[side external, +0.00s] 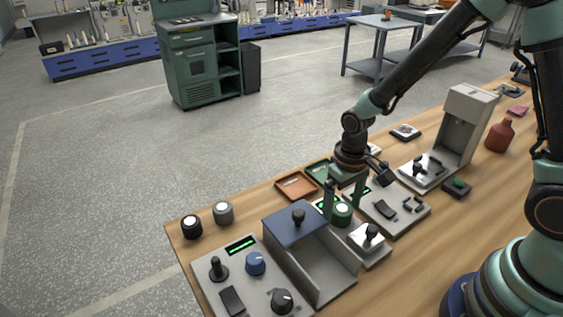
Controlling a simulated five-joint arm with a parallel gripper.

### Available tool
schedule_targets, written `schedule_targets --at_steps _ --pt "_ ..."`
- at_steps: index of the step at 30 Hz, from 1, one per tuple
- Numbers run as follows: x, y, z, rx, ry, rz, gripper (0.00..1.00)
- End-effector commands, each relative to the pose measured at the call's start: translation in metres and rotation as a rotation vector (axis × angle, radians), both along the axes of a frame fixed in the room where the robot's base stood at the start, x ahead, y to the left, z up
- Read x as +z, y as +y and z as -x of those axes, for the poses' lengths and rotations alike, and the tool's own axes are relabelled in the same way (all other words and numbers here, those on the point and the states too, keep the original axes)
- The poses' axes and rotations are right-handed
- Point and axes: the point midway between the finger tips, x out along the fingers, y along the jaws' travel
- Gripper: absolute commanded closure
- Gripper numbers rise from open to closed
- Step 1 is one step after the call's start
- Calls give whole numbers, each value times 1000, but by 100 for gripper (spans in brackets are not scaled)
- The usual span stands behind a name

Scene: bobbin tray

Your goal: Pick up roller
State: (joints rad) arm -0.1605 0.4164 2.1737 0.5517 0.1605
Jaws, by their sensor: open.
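My gripper (342,207) points down over the middle of the workbench, its two green fingers apart. A short green cylinder with a pale top (342,212), which may be the roller, shows between or just behind the fingertips. I cannot tell whether the fingers touch it. No part is clearly marked as the roller.
A blue-lidded grey box (325,275) stands just left of my gripper. Control panels with knobs (230,280) and (388,212) flank it. An orange tray (296,187) and a green tray (318,171) lie behind. A grey dispenser (468,125) and red bottle (499,136) stand right.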

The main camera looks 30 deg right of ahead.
Motion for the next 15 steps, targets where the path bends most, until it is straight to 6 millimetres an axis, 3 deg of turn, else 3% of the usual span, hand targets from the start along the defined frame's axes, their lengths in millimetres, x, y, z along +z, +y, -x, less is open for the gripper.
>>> schedule_targets --at_steps 3,11,12,15 --pt "-9 0 0 0 1 0 3" --pt "-11 0 0 0 -1 0 3" --pt "-10 0 0 0 -1 0 10" --pt "-10 0 0 0 -1 0 49"
